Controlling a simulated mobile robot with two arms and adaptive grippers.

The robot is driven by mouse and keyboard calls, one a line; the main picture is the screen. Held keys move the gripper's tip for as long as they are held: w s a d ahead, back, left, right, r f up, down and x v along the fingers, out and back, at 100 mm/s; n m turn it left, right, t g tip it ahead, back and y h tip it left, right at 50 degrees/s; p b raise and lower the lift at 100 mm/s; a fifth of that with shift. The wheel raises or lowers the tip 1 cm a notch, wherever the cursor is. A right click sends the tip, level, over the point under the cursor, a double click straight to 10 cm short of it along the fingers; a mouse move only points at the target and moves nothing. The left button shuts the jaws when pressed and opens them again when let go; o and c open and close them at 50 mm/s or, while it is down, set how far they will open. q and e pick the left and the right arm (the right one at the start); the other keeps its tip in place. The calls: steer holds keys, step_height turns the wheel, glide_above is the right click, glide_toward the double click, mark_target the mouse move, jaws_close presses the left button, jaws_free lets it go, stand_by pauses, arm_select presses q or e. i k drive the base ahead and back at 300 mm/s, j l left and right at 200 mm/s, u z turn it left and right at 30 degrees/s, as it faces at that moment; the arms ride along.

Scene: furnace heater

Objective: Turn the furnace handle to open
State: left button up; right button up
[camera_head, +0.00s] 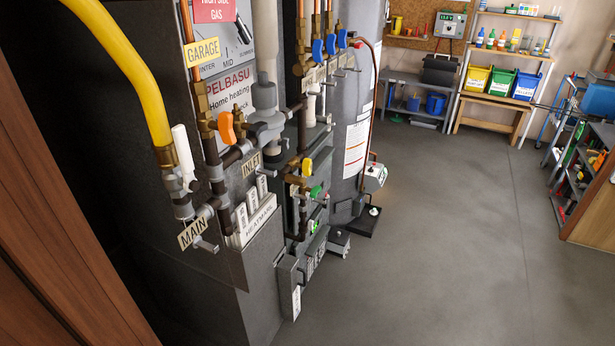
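The grey furnace unit (120,110) stands on the left, with pipes and several valve handles on its front. A white handle (183,150) stands upright beside the yellow hose (130,60), above the MAIN label. An orange handle (227,127) sits on a copper pipe near the INLET label. A black lever (243,29) is on the upper panel by the MID marking. A yellow handle (306,166), a green handle (315,192) and several blue handles (318,49) are farther right. I cannot tell which one is the furnace handle. Neither of my grippers is in view.
A brown wooden panel (60,230) edges the lower left. A grey cylindrical tank (358,110) stands behind the pipes. Shelves with coloured bins (500,82) are at the back, and a tool cart (580,150) is at right. The grey floor (430,250) is clear in the middle.

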mark_target(316, 190)
steer(key=u, duration=0.45)
steer(key=i+l+u, duration=0.1)
steer(key=u, duration=0.35)
steer(key=l+u, duration=0.15)
steer(key=u, duration=0.3)
steer(key=l+u, duration=0.15)
steer(key=u, duration=0.3)
steer(key=l+u, duration=0.25)
steer(key=l, duration=0.25)
steer(key=l+u, duration=0.2)
steer(key=l, duration=0.25)
steer(key=l+u, duration=0.25)
steer(key=l, duration=0.25)
steer(key=k+l+u, duration=0.25)
steer(key=l, duration=0.2)
steer(key=l+u, duration=0.25)
steer(key=l, duration=0.25)
steer(key=k+l+u, duration=0.2)
steer(key=l, duration=0.2)
